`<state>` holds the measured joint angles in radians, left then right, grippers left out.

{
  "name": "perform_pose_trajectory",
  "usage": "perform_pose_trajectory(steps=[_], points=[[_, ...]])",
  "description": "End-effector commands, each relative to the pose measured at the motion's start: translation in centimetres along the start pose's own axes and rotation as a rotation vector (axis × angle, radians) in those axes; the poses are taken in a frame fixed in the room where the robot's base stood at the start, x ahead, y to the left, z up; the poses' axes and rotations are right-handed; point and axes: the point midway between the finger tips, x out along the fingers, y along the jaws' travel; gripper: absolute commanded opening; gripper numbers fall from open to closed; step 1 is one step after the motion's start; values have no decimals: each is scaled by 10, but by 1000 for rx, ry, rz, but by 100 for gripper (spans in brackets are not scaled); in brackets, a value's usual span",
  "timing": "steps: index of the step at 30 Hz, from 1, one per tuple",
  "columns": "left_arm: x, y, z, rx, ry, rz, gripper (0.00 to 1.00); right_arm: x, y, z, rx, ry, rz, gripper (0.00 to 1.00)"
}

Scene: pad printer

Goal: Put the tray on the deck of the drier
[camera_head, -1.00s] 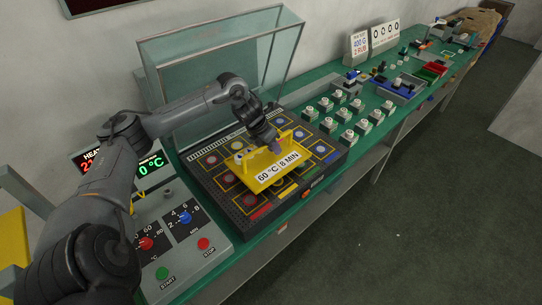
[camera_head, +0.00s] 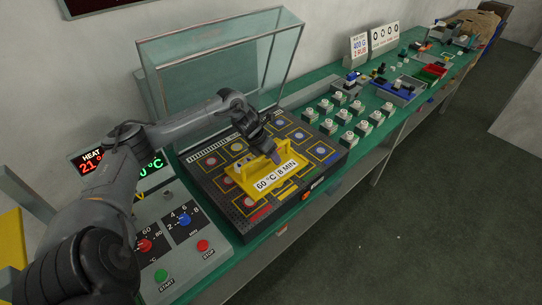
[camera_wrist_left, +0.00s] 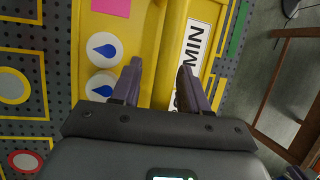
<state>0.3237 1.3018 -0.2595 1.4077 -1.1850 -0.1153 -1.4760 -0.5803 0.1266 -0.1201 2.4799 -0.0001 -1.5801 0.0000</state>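The yellow tray (camera_head: 262,187), with a "60 °C 8 MIN" label on its front, is over the front middle of the drier's dark perforated deck (camera_head: 232,207). Whether its underside touches the deck cannot be told. My left gripper (camera_head: 272,157) comes down from above onto the tray's handle. In the left wrist view the two fingers (camera_wrist_left: 159,68) straddle a yellow bar of the tray (camera_wrist_left: 172,40), and white discs with blue drops show in the tray beside them. My right gripper is not in view.
The drier's clear lid (camera_head: 220,55) stands open behind the deck. The control panel (camera_head: 185,245) with knobs and START and STOP buttons is at the left. Several small white-topped pieces on blocks (camera_head: 345,138) stand right of the drier. Coloured outlined spots fill the deck.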

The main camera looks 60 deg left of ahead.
Motion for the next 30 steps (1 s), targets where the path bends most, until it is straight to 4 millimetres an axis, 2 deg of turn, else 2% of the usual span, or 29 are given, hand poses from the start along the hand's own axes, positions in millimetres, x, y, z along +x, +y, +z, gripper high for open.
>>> perform_pose_trajectory(steps=[13, 30], points=[[-7, 1, 0, -1, -1, 3, 48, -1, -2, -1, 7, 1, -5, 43], [-78, 1, 2, 5, -3, 10, 48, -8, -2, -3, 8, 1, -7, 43]])
